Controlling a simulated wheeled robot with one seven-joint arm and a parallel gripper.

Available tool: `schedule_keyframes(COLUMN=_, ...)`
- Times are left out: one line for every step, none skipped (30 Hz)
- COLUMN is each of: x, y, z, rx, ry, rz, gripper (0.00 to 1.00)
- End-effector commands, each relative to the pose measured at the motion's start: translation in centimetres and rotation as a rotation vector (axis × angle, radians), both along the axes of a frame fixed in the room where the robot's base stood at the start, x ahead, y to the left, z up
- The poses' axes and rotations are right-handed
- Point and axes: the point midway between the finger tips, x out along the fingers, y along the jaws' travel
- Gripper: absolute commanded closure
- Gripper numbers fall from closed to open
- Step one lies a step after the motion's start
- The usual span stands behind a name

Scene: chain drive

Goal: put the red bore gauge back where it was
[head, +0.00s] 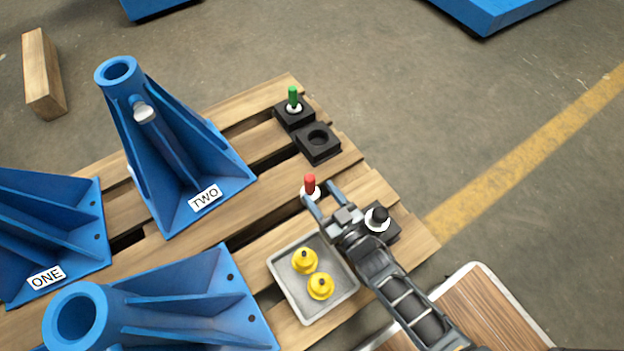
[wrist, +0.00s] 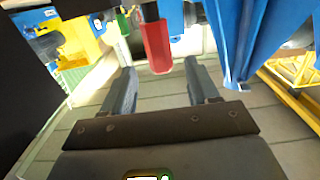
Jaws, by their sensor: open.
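The red bore gauge (head: 309,184) has a red handle and a white lower part, and appears upright over the pallet boards. Its base is partly hidden by my gripper's finger, so I cannot tell what it rests on. My gripper (head: 320,191) is open, with its fingertips close to the gauge. In the wrist view the red handle (wrist: 156,45) shows just ahead of and between the two open fingers (wrist: 160,68); neither finger visibly touches it. An empty black holder block (head: 317,141) with a round recess sits farther back on the pallet.
A green gauge (head: 293,98) stands in the black block behind the empty one. A black gauge (head: 378,217) stands in a block right beside my gripper. A grey tray (head: 340,307) holds two yellow parts (head: 305,261). The blue bracket TWO (head: 170,150) stands left.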

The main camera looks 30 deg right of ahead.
Motion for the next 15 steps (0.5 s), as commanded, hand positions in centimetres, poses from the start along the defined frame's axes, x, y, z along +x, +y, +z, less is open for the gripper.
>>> schedule_keyframes(x=-1.2, y=0.1, z=0.3, rx=0.000, ry=0.003, rz=0.001, gripper=0.41)
schedule_keyframes(x=-1.9, y=0.1, z=0.3, rx=0.000, ry=0.003, rz=0.001, gripper=0.41)
schedule_keyframes(x=-2.6, y=0.1, z=0.3, rx=0.000, ry=0.003, rz=0.001, gripper=0.41)
schedule_keyframes(x=-3.1, y=0.1, z=0.3, rx=0.000, ry=0.002, rz=0.001, gripper=0.41)
schedule_keyframes(x=-3.6, y=0.1, z=0.3, rx=-0.001, ry=0.002, rz=0.001, gripper=0.41)
schedule_keyframes(x=-4.2, y=0.0, z=0.3, rx=-0.001, ry=0.002, rz=0.001, gripper=0.41)
schedule_keyframes(x=-4.6, y=0.0, z=0.3, rx=0.000, ry=0.001, rz=0.001, gripper=0.41)
schedule_keyframes(x=-5.0, y=0.0, z=0.3, rx=0.000, ry=0.001, rz=0.001, gripper=0.41)
schedule_keyframes(x=-5.4, y=0.0, z=0.3, rx=0.000, ry=0.000, rz=0.001, gripper=0.41)
schedule_keyframes(x=-5.7, y=0.0, z=0.3, rx=0.000, ry=0.000, rz=0.001, gripper=0.41)
schedule_keyframes(x=-5.9, y=0.0, z=0.2, rx=0.000, ry=0.000, rz=0.000, gripper=0.41)
schedule_keyframes(x=-6.1, y=0.0, z=0.2, rx=0.000, ry=0.000, rz=0.000, gripper=0.41)
schedule_keyframes(x=-6.2, y=0.0, z=0.2, rx=-0.001, ry=-0.001, rz=0.000, gripper=0.41)
schedule_keyframes(x=-6.3, y=0.0, z=0.2, rx=-0.001, ry=-0.001, rz=0.000, gripper=0.41)
schedule_keyframes(x=-6.4, y=0.0, z=0.2, rx=-0.001, ry=-0.001, rz=0.000, gripper=0.41)
